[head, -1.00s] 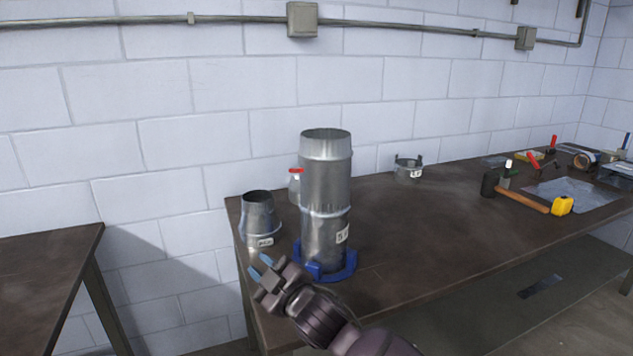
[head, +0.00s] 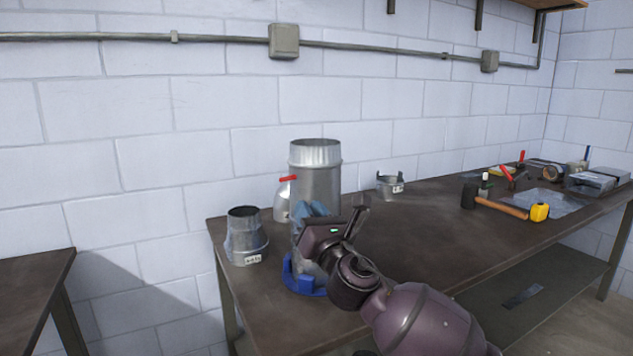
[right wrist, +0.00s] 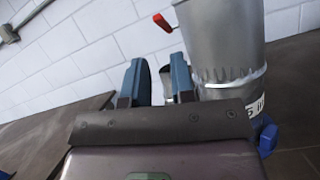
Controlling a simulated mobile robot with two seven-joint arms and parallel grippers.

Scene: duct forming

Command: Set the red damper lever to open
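The red damper lever (head: 288,178) shows just left of the tall silver duct (head: 315,180), above a grey metal piece (head: 281,202) partly hidden behind the duct. In the right wrist view the lever (right wrist: 162,22) lies above the fingertips, left of the duct (right wrist: 222,45). My right gripper (head: 312,216) is in front of the duct in the head view. Its blue fingers (right wrist: 155,80) are apart with nothing held, pointing toward the space left of the duct. The right finger is close beside the duct wall; contact cannot be told. My left gripper is out of view.
The duct stands in a blue ring base (head: 303,285) on the brown workbench (head: 440,235). A tapered metal piece (head: 243,240) stands at its left. A small metal collar (head: 390,187), hammer (head: 500,208) and yellow tape measure (head: 539,212) lie further right.

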